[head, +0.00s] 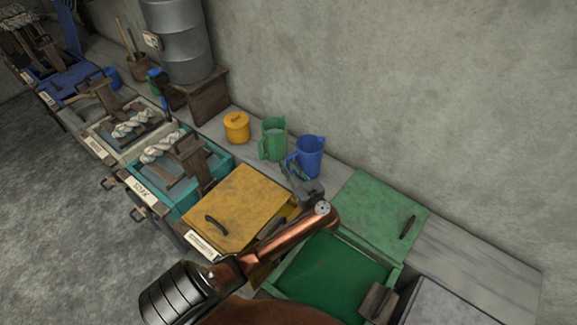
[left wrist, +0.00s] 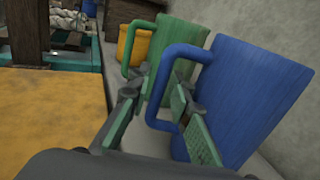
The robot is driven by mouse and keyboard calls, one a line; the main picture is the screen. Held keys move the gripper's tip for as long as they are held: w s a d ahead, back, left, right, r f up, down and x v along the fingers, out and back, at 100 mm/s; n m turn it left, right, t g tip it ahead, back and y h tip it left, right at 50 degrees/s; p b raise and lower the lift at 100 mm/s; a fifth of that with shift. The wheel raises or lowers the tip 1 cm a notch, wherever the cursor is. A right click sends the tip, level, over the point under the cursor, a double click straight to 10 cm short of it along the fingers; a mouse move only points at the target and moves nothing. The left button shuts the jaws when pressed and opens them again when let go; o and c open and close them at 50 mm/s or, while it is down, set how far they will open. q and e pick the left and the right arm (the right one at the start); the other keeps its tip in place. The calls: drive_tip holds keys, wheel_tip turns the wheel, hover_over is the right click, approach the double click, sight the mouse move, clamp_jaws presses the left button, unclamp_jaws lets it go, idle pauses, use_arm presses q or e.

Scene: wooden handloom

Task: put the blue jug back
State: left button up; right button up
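The blue jug (head: 311,158) stands on the grey ledge by the wall, right of a green jug (head: 272,140). In the left wrist view the blue jug (left wrist: 243,95) fills the right side, with its handle toward me. My left gripper (head: 302,182) is in front of the blue jug at its handle side. In the left wrist view its fingers (left wrist: 157,98) are apart, with the jug's handle between or just beyond them; contact cannot be told. The green jug (left wrist: 165,60) shows behind the fingers. My right gripper is not in view.
A yellow lid (head: 236,208) covers a vat below the arm. A green lid (head: 377,213) lies on the ledge to the right, behind an open green vat (head: 330,272). The ledge's far right is bare.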

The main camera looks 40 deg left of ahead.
use_arm(q)
drive_tip(key=shift+o, duration=0.7)
drive_tip(key=shift+r, duration=0.2)
drive_tip(key=v, duration=1.2)
